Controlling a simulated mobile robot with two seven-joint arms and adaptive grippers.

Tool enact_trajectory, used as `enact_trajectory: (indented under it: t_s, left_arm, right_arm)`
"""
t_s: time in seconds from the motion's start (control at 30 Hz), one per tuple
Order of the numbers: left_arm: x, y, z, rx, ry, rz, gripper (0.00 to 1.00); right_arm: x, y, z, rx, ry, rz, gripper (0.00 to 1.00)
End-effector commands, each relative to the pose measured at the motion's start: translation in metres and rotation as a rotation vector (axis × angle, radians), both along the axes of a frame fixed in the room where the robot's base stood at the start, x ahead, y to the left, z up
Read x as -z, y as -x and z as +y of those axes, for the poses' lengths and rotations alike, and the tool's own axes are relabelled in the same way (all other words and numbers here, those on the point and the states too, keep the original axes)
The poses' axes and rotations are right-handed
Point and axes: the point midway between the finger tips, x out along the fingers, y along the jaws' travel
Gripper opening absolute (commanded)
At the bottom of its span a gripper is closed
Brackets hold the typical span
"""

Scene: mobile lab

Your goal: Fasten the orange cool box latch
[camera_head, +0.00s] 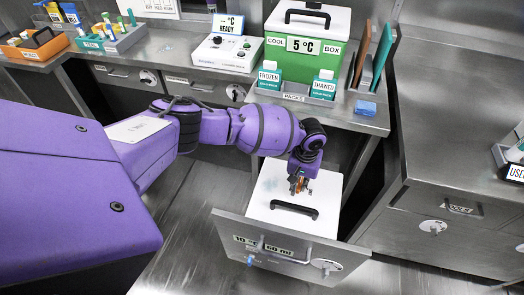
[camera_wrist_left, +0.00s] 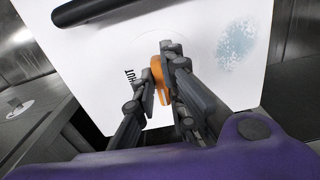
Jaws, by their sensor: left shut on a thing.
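The cool box with a white lid (camera_head: 270,215) sits in a pulled-out drawer and has a black handle (camera_head: 294,210). Its orange latch (camera_wrist_left: 157,84) lies on the lid, partly hidden by my fingers, with a label (camera_wrist_left: 130,76) reading about "SHUT" beside it. My left gripper (camera_head: 299,186) points down onto the lid behind the handle. In the left wrist view its fingers stand on either side of the latch, shut on it. Whether the latch is fully turned to the label, I cannot tell. My right gripper is not in view.
The open drawer (camera_head: 290,262) juts out below the counter. A green cool box (camera_head: 305,64) stands on the counter behind, with white-capped bottles (camera_head: 269,78) before it and a blue block (camera_head: 366,108) to the right. A steel cabinet (camera_head: 450,215) stands close on the right.

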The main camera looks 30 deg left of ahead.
Motion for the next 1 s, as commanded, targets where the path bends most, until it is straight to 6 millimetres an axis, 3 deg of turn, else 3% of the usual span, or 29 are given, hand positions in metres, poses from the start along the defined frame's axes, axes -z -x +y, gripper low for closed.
enact_trajectory:
  t_s: [0.27,1.0]
  left_arm:
    - [-0.003,-0.001,0.000,0.181,0.001,-0.003,0.00]
    - [-0.001,-0.002,0.004,0.883,-0.001,-0.002,0.00]
  right_arm:
    - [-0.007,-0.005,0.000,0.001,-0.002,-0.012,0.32]
    - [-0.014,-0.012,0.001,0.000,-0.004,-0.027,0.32]
